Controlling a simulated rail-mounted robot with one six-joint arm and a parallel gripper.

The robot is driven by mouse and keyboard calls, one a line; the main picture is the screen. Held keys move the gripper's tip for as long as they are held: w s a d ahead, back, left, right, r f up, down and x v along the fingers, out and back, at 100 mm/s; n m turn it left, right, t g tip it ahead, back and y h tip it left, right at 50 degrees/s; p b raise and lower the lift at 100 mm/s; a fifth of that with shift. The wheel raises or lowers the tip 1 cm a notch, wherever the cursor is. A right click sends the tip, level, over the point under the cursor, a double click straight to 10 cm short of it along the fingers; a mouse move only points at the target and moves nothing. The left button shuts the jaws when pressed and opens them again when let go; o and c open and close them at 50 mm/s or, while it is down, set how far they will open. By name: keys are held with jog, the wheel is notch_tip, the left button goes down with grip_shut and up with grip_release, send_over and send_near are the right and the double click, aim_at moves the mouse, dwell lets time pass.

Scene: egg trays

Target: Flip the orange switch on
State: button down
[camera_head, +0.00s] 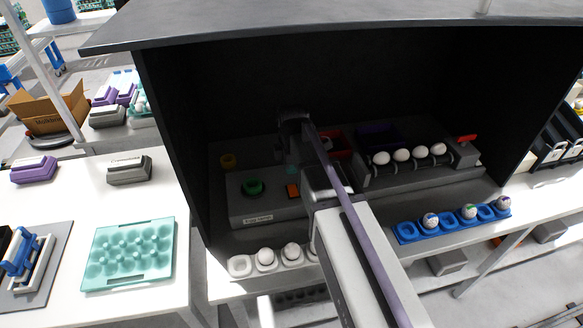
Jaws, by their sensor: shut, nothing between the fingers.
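The orange switch (293,190) is a small block on the top of a grey control box (255,205) inside the dark cabinet. A green round button (252,187) sits to its left on the same box. My arm comes in from the lower right and covers part of the box's right side. My gripper (293,166) is dim in the shadow, just behind and above the switch in the picture. It is shut and empty. I cannot tell whether it touches the switch or which way the switch is tilted.
The black cabinet (172,130) has side walls and a roof around the box. A row of white eggs (401,155) lies on a rack at right, near a red part (467,138). White egg cups (240,265) and a blue egg tray (407,232) stand in front.

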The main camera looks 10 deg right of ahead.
aim_at(292, 187)
notch_tip(292, 187, down, 6)
jog(key=b, duration=0.4)
jog(key=shift+f, duration=0.1)
jog(key=shift+b, duration=0.3)
jog(key=shift+f+b, duration=0.3)
jog(key=shift+f, duration=0.05)
jog(key=shift+r, duration=0.2)
jog(key=shift+s, duration=0.15)
